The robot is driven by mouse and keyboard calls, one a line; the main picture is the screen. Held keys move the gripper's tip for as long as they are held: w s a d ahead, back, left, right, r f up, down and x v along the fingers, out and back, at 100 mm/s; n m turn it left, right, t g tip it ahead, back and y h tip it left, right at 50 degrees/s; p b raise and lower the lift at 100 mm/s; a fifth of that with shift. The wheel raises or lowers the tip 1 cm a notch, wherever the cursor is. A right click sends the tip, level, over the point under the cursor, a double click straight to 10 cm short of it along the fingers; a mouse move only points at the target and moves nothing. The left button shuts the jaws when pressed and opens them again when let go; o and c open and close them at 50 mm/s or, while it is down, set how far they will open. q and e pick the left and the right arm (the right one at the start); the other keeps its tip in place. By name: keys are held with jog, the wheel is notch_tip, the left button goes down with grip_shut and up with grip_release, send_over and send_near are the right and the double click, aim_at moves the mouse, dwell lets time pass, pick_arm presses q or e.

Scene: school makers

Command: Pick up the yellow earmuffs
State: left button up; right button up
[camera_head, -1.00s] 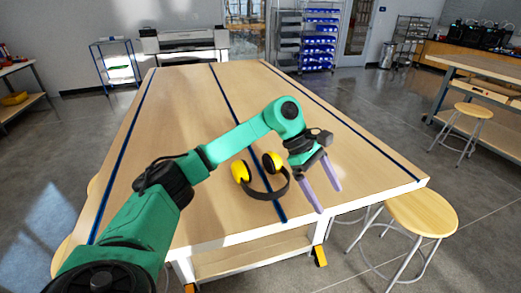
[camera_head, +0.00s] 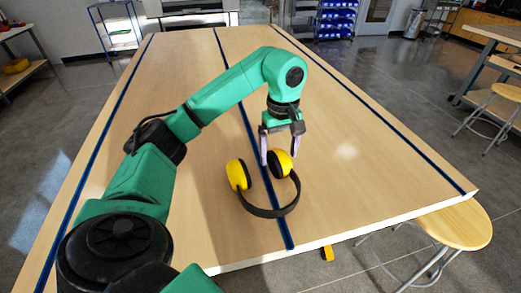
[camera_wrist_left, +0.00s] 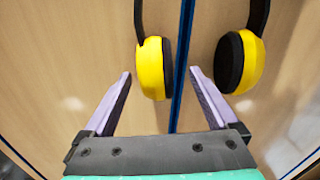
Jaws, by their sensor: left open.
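The yellow earmuffs (camera_head: 238,174) lie on the wooden table, with two yellow cups and a black headband curving toward the front edge. In the left wrist view, one yellow cup (camera_wrist_left: 150,68) sits ahead of the space between the fingers, near the left finger. The other cup is ahead of the right finger. My left gripper (camera_head: 279,150) points down at the right-hand cup in the head view, its lilac fingers apart. In the left wrist view the open fingers (camera_wrist_left: 160,85) have nothing clamped between them. My right gripper is not in view.
The wooden table (camera_head: 350,190) has dark blue stripes and is otherwise clear. A round wooden stool (camera_head: 455,222) stands at its right front corner. Another stool (camera_head: 508,92) and a workbench are farther right. Shelves stand at the back.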

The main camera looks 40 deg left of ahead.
pick_arm(q)
jog(key=f, duration=0.1)
jog(key=f+p, duration=0.1)
jog(key=f, duration=0.2)
jog(key=shift+w+d+f+p, duration=0.15)
jog(key=shift+w+d+p, duration=0.05)
jog(key=shift+d+p, duration=0.15)
jog(key=shift+f, duration=0.2)
jog(key=shift+a+f, duration=0.1)
jog(key=c, duration=1)
grip_shut()
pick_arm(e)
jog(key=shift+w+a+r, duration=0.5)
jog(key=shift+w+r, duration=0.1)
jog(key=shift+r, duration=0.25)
